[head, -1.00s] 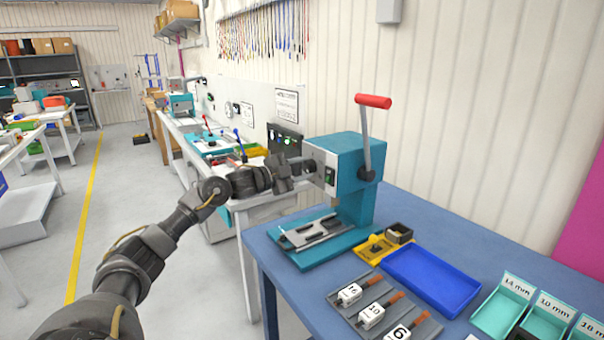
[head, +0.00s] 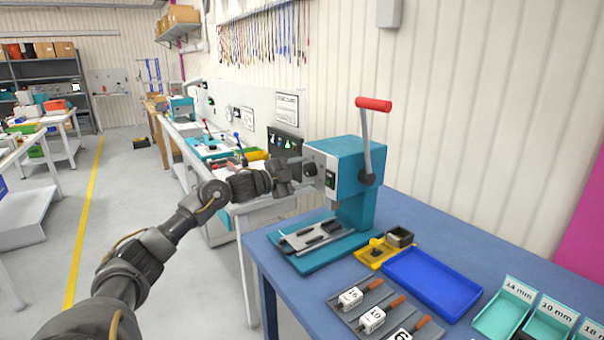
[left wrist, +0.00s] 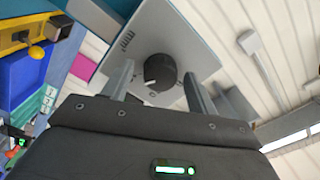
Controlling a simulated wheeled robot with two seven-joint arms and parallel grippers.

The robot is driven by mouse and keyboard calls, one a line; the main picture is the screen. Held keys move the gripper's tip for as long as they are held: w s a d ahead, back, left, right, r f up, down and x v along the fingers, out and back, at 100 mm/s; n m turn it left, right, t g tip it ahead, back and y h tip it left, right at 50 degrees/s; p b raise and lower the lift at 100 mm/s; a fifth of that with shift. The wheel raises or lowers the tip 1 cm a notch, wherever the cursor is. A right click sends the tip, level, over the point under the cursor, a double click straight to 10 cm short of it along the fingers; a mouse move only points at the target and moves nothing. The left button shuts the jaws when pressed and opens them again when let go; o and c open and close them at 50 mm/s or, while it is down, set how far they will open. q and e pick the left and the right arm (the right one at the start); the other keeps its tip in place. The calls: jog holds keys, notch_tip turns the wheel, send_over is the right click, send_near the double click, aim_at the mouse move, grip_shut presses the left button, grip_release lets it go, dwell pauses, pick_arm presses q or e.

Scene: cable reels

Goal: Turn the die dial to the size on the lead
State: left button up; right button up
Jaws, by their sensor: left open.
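The teal press (head: 352,180) stands on the blue bench, with a red-handled lever (head: 373,104) on its right side. Its black die dial (head: 310,169) sits on the grey front plate. In the left wrist view the dial (left wrist: 160,73) has a white pointer mark. My left gripper (head: 296,174) is open in front of the plate. In the left wrist view its fingers (left wrist: 158,85) lie on either side of the dial, apart from it. Leads with white size tags (head: 350,297) lie in a grey tray; tags read 16, 10 and 6. My right gripper is out of view.
An empty blue tray (head: 432,281) and a yellow fixture (head: 376,254) lie right of the press. Teal bins (head: 503,310) labelled 14, 10 and 18 mm stand at the right. The floor left of the bench is clear.

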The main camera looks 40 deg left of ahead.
pick_arm(q)
jog(key=shift+s+a+f, duration=0.15)
jog(key=shift+s+a, duration=0.05)
jog(key=shift+s, duration=0.15)
jog(key=b+v, duration=0.5)
jog(key=v, duration=0.5)
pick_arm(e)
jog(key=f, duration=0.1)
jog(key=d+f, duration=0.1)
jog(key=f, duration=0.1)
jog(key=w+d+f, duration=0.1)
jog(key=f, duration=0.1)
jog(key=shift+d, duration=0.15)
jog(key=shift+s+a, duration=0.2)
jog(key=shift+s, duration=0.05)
pick_arm(q)
jog(key=shift+d, duration=0.15)
